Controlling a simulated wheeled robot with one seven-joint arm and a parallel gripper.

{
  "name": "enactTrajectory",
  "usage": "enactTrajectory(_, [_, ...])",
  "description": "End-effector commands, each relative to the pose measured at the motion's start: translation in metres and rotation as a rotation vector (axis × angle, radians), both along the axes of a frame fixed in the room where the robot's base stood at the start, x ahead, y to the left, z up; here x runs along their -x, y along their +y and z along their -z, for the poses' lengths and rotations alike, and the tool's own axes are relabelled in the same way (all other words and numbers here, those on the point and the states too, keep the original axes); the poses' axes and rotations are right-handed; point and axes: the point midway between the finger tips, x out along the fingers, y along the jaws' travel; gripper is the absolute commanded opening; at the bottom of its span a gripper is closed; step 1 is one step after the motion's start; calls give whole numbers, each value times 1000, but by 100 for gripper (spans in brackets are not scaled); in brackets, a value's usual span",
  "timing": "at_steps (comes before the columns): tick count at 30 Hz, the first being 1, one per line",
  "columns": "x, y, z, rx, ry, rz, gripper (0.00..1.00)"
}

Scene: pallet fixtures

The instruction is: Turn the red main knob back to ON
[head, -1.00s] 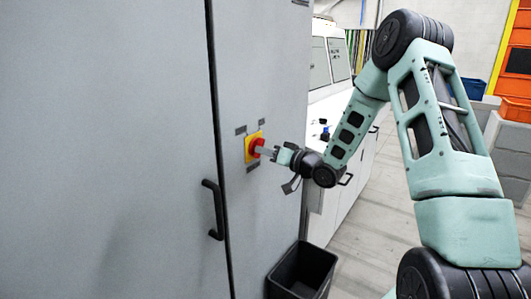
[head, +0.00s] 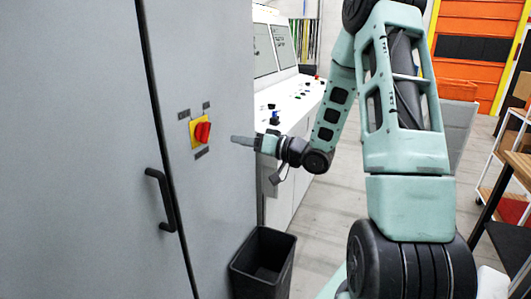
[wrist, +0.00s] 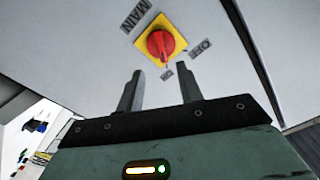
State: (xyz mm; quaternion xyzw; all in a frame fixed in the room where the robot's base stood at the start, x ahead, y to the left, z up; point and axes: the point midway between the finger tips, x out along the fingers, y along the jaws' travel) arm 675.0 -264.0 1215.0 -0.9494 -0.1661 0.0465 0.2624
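The red knob (head: 202,132) sits on a yellow plate (head: 195,124) on the grey cabinet door. In the wrist view the knob (wrist: 161,45) shows its handle running down, with its lower end toward a small label (wrist: 167,74) that seems to read ON. The OFF label (wrist: 200,48) is to the right of the knob, and the MAIN label (wrist: 136,14) is at upper left. My gripper (head: 234,139) is apart from the knob, to its right in the head view. In the wrist view its two fingers (wrist: 160,82) stand apart with nothing between them.
A black door handle (head: 160,199) sticks out left of the knob. A black bin (head: 264,262) stands on the floor beside the cabinet. A control desk (head: 294,100) is behind my arm. Open floor lies to the right, with a shelf (head: 510,180) at the far right.

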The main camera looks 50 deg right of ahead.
Motion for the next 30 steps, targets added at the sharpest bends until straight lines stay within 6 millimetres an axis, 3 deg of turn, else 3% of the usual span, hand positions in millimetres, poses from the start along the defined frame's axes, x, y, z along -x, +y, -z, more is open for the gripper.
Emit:
enactTrajectory(6, [42, -15, 2, 1, 0, 3, 36])
enactTrajectory(12, [60, -22, 0, 0, -1, 1, 36])
enactTrajectory(30, [63, -23, 0, -1, 0, -1, 36])
